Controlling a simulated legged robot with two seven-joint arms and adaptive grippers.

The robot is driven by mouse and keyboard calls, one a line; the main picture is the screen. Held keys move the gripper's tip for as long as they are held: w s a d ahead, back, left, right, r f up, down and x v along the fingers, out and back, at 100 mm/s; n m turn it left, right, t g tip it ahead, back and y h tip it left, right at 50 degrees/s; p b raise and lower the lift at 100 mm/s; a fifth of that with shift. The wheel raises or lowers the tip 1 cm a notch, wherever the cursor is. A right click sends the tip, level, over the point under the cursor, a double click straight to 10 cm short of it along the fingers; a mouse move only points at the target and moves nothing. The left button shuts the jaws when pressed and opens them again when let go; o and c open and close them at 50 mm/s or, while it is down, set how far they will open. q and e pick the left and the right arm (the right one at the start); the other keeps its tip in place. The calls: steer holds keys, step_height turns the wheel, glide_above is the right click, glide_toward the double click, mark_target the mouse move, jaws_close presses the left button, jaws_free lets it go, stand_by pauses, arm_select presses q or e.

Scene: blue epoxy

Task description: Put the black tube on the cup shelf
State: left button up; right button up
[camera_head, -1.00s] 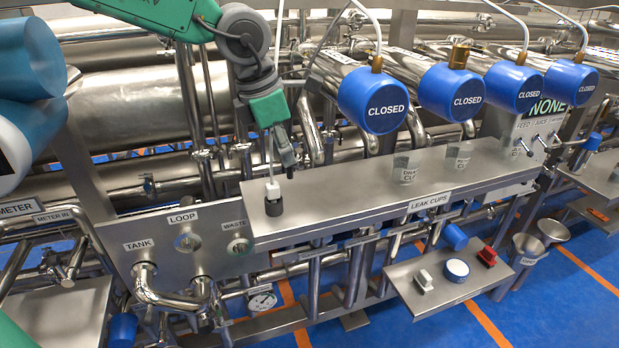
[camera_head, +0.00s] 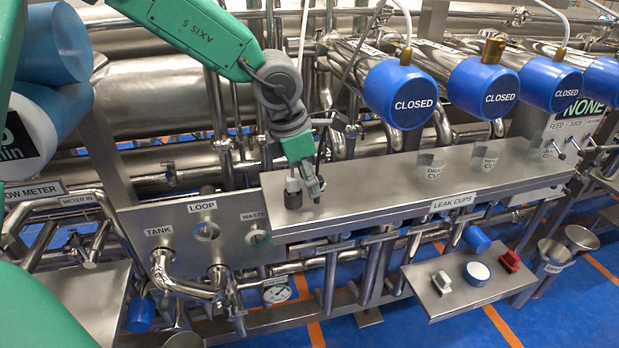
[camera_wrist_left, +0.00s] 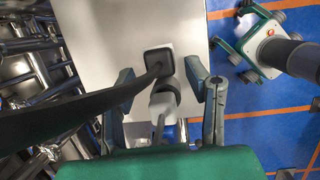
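The black tube's end (camera_head: 293,200) stands upright near the left end of the long steel cup shelf (camera_head: 345,199), with a white upper part above its black foot. In the left wrist view its black square foot (camera_wrist_left: 158,61) rests on the pale shelf top (camera_wrist_left: 105,35). My left gripper (camera_head: 312,186) is low over the shelf, just right of the tube end. In the left wrist view the fingers of my left gripper (camera_wrist_left: 168,88) are spread on both sides of the white and grey fitting, with gaps visible. My right gripper is out of view.
Clear cups (camera_head: 431,164) stand farther right on the shelf behind the LEAK CUPS label. Blue CLOSED caps (camera_head: 400,95) hang above its back edge. A lower steel tray (camera_head: 440,300) holds small parts. Shelf room between the tube end and cups is free.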

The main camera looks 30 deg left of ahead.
arm_select(q)
steer(key=shift+d+r, duration=0.15)
steer(key=shift+d, duration=0.25)
steer(key=shift+d+r, duration=0.2)
steer(key=shift+r, duration=0.1)
steer(key=v, duration=1.1)
steer(key=shift+r+p, duration=0.2)
steer(key=shift+p, duration=0.2)
steer(key=shift+s, duration=0.1)
